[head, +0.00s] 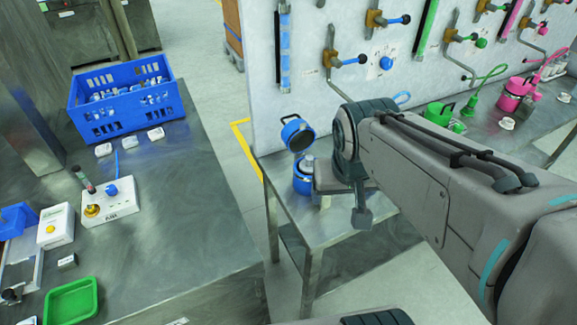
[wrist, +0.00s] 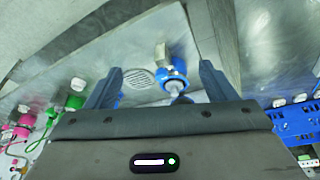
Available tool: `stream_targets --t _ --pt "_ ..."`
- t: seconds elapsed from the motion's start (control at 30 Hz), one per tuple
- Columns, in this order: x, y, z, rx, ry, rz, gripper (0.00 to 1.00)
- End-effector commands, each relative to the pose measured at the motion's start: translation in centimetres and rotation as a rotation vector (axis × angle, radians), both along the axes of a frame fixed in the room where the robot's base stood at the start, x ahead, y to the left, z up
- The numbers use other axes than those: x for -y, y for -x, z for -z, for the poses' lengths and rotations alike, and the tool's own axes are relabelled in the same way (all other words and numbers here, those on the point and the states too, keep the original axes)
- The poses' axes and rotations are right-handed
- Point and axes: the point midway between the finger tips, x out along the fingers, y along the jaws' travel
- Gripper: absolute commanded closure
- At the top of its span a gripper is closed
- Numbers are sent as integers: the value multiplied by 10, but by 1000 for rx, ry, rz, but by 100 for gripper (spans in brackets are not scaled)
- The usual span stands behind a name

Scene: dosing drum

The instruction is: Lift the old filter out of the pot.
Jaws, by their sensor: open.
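The blue pot (head: 303,185) stands on the metal bench by the white panel, with its blue lid (head: 297,134) tipped open above it. A pale grey filter top (head: 309,161) shows at the pot's mouth. In the wrist view the blue pot (wrist: 179,68) and a pale piece at it, likely the filter (wrist: 173,88), lie between the fingers, right of centre. My gripper (wrist: 160,67) is open, with its fingers spread to either side and nothing held.
The white panel (head: 330,90) with valves and pipes rises behind the bench (head: 345,228). Green (head: 438,113) and pink (head: 512,92) pots stand farther right. A blue crate (head: 122,98) and a switch box (head: 110,207) are on the left table, across a floor gap.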

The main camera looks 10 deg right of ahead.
Motion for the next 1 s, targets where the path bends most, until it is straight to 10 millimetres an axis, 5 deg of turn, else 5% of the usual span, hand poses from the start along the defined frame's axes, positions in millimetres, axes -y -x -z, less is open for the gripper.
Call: stream_targets --t 0.3,0.5,0.77,1.0 --pt "-6 -113 10 30 63 232 23" --pt "-20 -171 28 70 23 336 23" --pt "-28 -201 43 89 -18 395 23" --pt "-22 -214 79 86 -18 397 23"
